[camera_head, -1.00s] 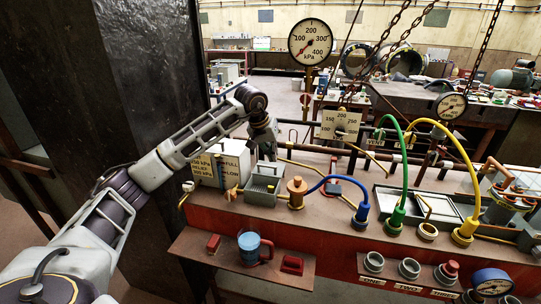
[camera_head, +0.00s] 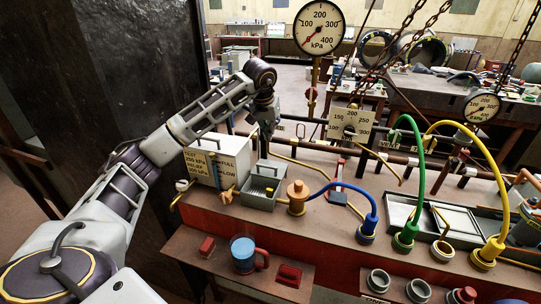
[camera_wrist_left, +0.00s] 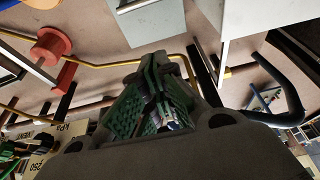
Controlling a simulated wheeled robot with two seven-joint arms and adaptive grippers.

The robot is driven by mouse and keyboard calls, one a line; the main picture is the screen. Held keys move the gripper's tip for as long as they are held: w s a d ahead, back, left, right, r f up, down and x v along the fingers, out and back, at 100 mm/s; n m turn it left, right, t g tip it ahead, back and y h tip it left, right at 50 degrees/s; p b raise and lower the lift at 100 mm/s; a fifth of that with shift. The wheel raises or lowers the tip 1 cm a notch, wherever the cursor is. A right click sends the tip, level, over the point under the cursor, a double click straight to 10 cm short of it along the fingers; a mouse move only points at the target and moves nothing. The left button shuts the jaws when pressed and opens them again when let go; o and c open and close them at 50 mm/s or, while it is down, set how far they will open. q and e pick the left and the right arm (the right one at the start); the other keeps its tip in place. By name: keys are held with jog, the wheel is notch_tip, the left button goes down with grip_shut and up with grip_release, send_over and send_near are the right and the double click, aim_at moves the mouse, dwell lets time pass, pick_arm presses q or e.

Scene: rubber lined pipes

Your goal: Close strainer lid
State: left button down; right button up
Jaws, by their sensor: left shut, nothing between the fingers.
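A small grey open-topped box (camera_head: 263,192), likely the strainer, sits on the red bench ledge between a white labelled box and a copper-coloured cylinder. A grey plate stands at its back edge and may be its lid; I cannot tell its exact angle. The grey box (camera_wrist_left: 152,22) also shows at the top of the left wrist view. My left gripper (camera_head: 264,150) is shut and empty, just behind and above the grey box, pointing down. Its green-padded fingers (camera_wrist_left: 152,85) are in the left wrist view. I cannot tell whether they touch the plate. My right gripper is not in view.
The white box (camera_head: 228,158) stands close on the left. The copper-coloured cylinder (camera_head: 297,198) and blue hose (camera_head: 347,188) are on the right. Pipes run behind. A dark pillar (camera_head: 95,90) is at left.

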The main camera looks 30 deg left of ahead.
pick_arm(q)
jog(key=p, duration=0.1)
send_over(268, 170)
jog(key=w, duration=0.4)
jog(key=f, duration=0.9)
jog(key=shift+a, duration=0.35)
jog(key=shift+f, duration=0.3)
jog(key=shift+s, duration=0.15)
jog(key=shift+s+d, duration=0.15)
jog(key=shift+s, duration=0.6)
jog(key=shift+s+d+f+p, duration=0.15)
jog(key=shift+s+p, duration=0.1)
jog(key=shift+s, duration=0.25)
jog(key=shift+s+d+f+p, duration=0.1)
jog(key=shift+s+p, duration=0.1)
jog(key=shift+s, duration=0.3)
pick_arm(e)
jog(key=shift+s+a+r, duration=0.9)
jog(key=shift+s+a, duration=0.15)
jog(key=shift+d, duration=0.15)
pick_arm(q)
jog(key=shift+s, duration=0.1)
